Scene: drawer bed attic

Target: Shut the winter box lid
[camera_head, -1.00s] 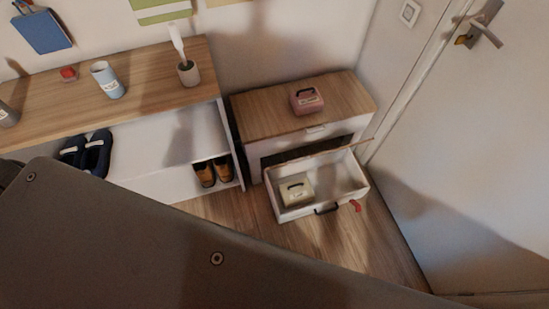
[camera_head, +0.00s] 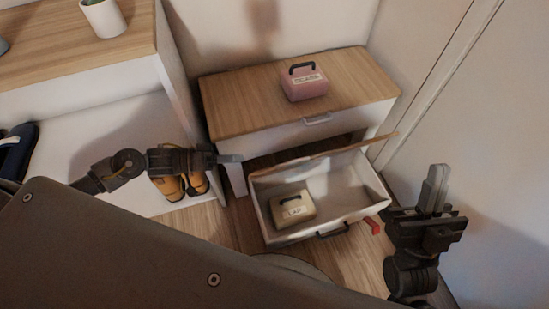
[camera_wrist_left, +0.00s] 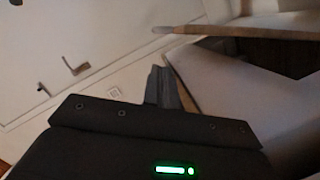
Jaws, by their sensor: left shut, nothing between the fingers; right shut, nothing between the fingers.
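The winter box is a white open box (camera_head: 352,222) standing on the floor in front of the cabinet. Its lid (camera_head: 325,154) is raised at the back, seen nearly edge-on as a thin wooden strip. A dark handle (camera_head: 332,231) is on the box front. A small beige case (camera_head: 293,209) sits inside at the left. My left gripper (camera_head: 232,158) is shut and empty, just left of the lid's left end and apart from it. In the left wrist view its shut fingers (camera_wrist_left: 165,88) show too. My right gripper (camera_head: 436,188) is shut and empty, right of the box, pointing up.
A cabinet (camera_head: 235,108) with a wooden top stands behind the box and carries a pink case (camera_head: 303,84). A white shelf (camera_head: 95,135) with shoes (camera_head: 180,187) is at the left. A red piece (camera_head: 372,225) shows at the box's front right. A wall or door closes off the right.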

